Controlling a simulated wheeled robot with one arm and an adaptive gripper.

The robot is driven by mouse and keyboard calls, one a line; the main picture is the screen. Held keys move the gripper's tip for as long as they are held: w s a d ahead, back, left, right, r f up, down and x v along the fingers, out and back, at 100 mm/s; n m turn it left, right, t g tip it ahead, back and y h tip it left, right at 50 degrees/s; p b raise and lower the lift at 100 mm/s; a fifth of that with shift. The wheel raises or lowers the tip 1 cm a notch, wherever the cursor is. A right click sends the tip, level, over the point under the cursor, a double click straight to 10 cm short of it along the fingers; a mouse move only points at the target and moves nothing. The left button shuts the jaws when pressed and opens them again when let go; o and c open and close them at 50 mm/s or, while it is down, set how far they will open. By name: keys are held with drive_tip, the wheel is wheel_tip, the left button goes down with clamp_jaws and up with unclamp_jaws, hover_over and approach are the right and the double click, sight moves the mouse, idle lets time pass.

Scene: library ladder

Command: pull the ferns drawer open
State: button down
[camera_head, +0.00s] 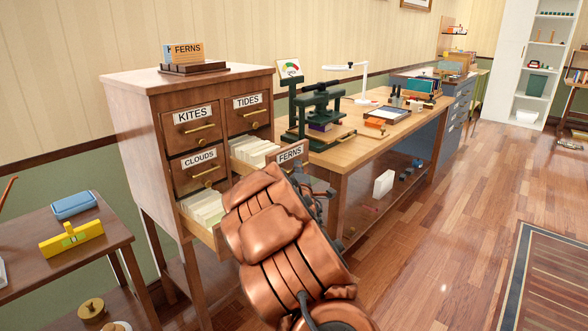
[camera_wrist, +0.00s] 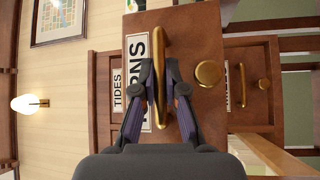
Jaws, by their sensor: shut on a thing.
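The ferns drawer (camera_head: 293,153) is at the middle right of a wooden card cabinet (camera_head: 135,120). It stands out from the cabinet, with pale cards (camera_head: 255,150) showing inside. In the wrist view its front (camera_wrist: 200,40) faces me, turned sideways, with a partly covered label (camera_wrist: 135,70), a brass handle (camera_wrist: 160,45) and a round brass knob (camera_wrist: 209,73). My gripper (camera_wrist: 160,75) is shut on the handle, one finger on each side of the bar.
The kites (camera_head: 192,122), tides (camera_head: 248,110) and clouds (camera_head: 198,168) drawers are shut. A lower left drawer with cards (camera_head: 205,207) stands open beside my arm. A workbench (camera_head: 350,150) adjoins the cabinet's right. A side table (camera_head: 60,240) stands left.

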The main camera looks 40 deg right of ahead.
drive_tip(key=c, duration=1.5)
unclamp_jaws()
drive_tip(key=shift+v, duration=3.75)
